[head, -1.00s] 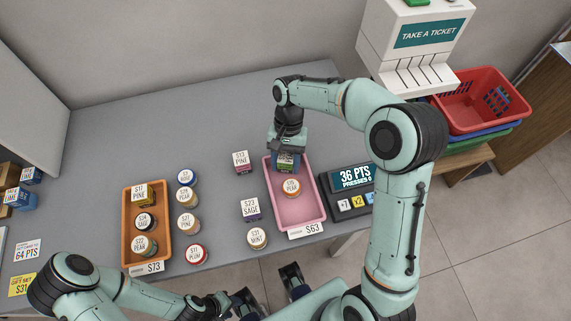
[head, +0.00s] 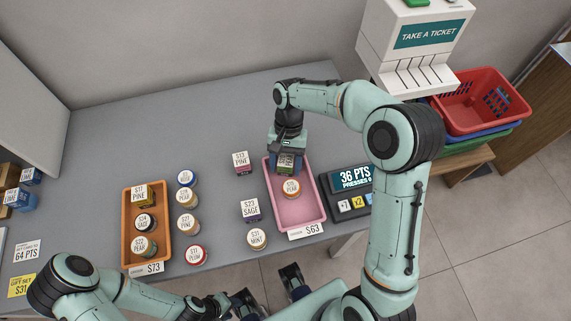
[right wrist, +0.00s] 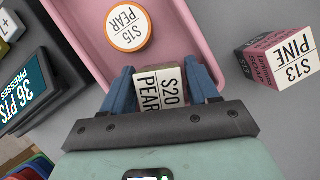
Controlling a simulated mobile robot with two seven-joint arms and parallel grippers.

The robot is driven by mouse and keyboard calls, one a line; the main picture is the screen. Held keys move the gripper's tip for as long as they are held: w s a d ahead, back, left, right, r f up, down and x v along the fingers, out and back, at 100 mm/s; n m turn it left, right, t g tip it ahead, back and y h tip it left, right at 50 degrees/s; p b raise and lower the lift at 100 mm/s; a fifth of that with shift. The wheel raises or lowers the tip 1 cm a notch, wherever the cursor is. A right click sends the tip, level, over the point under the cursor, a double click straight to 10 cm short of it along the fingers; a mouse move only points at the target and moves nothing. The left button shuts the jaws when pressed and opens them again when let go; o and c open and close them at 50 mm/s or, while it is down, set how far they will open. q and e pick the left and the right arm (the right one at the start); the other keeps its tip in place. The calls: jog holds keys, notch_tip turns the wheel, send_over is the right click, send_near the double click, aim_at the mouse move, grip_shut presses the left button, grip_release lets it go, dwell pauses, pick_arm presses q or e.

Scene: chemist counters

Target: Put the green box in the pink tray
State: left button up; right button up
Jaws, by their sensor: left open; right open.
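The green box, labelled S20 PEAR (head: 286,163), stands at the far end of the pink tray (head: 309,213). Its white label shows in the right wrist view (right wrist: 160,92), and its sides are mostly hidden. My right gripper (head: 286,167) is over that end of the tray, with its open blue fingers on either side of the box. In the right wrist view the fingers (right wrist: 163,90) stand close beside it; contact is unclear. My left gripper (head: 236,303) is open and empty near the bottom edge, away from the trays.
A round orange-rimmed S15 PEAR tin (head: 291,188) is also in the pink tray. A pink S13 PINE box (head: 241,161) and a purple S23 SAGE box (head: 251,210) stand left of it. A points display (head: 352,178) stands close on its right. An orange tray (head: 133,228) is further left.

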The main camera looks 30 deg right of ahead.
jog(key=p+v, duration=0.2)
jog(key=v, duration=0.9)
jog(key=shift+r, duration=0.25)
